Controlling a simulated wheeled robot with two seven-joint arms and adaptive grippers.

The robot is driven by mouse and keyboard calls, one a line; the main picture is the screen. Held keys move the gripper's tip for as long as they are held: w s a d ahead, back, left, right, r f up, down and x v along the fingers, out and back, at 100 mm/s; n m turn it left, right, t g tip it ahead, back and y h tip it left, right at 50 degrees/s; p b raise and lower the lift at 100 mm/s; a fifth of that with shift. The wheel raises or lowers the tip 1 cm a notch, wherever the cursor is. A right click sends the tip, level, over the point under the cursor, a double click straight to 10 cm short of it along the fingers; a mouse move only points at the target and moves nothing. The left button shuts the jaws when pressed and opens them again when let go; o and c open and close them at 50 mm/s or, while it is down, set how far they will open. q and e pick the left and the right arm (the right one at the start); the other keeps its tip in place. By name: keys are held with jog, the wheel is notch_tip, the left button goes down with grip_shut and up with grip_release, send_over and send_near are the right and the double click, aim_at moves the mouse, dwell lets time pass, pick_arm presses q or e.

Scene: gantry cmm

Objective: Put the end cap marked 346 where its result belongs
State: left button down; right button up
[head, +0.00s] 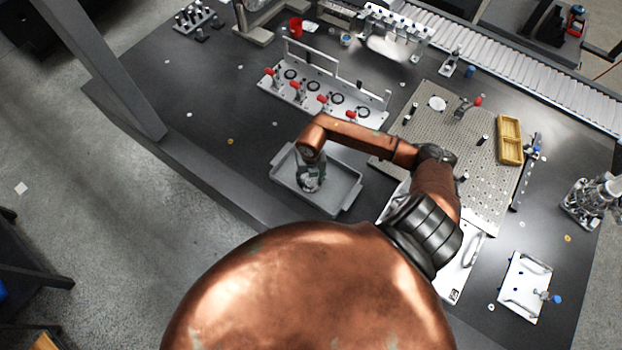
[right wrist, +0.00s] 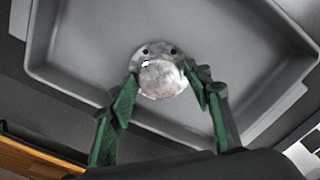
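My right gripper (head: 311,180) points down into a shallow grey tray (head: 350,198) in the head view. In the right wrist view, its two green-padded fingers (right wrist: 161,78) stand on either side of a round, shiny metal end cap (right wrist: 161,82), with the fingertips against its edges. Two dark holes show near the cap's upper rim. No 346 marking can be read. Whether the cap touches the tray floor (right wrist: 230,50) cannot be told. My left gripper is not in view.
A white fixture with red clamps (head: 325,97) stands behind the tray. A perforated plate (head: 440,120) with a yellow bin (head: 510,140) lies to the right. A white plate with handles (head: 525,287) is at lower right. A roller conveyor (head: 520,70) runs along the back. The dark table is clear left of the tray.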

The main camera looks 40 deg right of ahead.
aim_at(311, 181)
jog(key=shift+o, duration=0.5)
notch_tip(311, 181, up, 12)
jog(key=shift+r, duration=0.2)
dwell(0.5)
